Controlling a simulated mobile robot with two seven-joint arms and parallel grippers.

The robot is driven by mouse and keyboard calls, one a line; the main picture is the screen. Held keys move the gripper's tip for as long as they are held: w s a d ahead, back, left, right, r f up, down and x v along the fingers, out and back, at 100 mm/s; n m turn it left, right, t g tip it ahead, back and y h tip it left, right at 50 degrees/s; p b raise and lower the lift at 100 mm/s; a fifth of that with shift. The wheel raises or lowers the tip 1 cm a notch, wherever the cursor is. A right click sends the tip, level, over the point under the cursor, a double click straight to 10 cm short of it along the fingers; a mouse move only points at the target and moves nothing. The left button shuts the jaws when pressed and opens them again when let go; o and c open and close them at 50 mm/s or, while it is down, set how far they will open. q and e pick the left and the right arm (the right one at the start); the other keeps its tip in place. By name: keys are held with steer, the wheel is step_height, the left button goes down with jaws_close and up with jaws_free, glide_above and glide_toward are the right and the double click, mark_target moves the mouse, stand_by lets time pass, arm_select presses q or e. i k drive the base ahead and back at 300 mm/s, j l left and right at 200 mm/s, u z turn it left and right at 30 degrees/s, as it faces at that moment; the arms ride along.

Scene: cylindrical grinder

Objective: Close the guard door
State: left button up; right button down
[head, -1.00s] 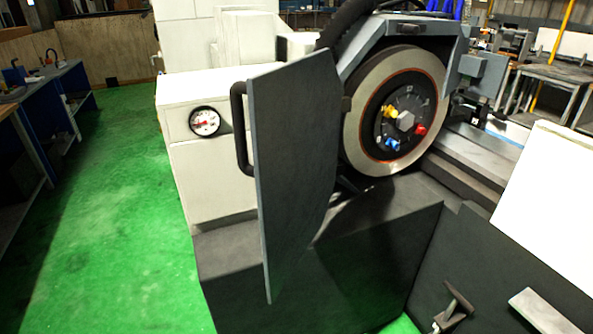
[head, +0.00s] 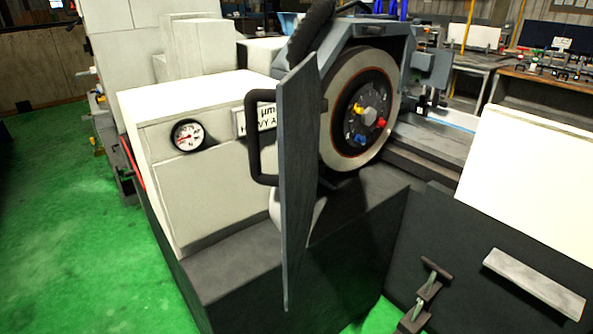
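The guard door (head: 298,180) is a flat dark grey panel, seen nearly edge-on in the head view. It stands open, swung out toward me at the left side of the grinding wheel (head: 335,110). Its black bar handle (head: 254,140) is on the panel's left face. The wheel's face and its hub with coloured knobs are uncovered, under the grey wheel housing (head: 385,45). A pale rounded shape shows partly behind the lower door; I cannot tell what it is. Neither of my grippers is in view.
A white cabinet with a dial gauge (head: 188,135) stands left of the door. The dark machine base (head: 240,275) juts out below. A crank (head: 430,280) and a light bar (head: 535,283) are on the front at right. Green floor (head: 70,240) is clear at left.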

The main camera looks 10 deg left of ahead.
mark_target(298, 96)
steer(key=i+j+z, duration=0.1)
steer(key=j+z, duration=0.2)
steer(key=j, duration=0.55)
steer(key=i+j, duration=0.1)
steer(key=i+j+z, duration=0.1)
steer(key=j, duration=0.25)
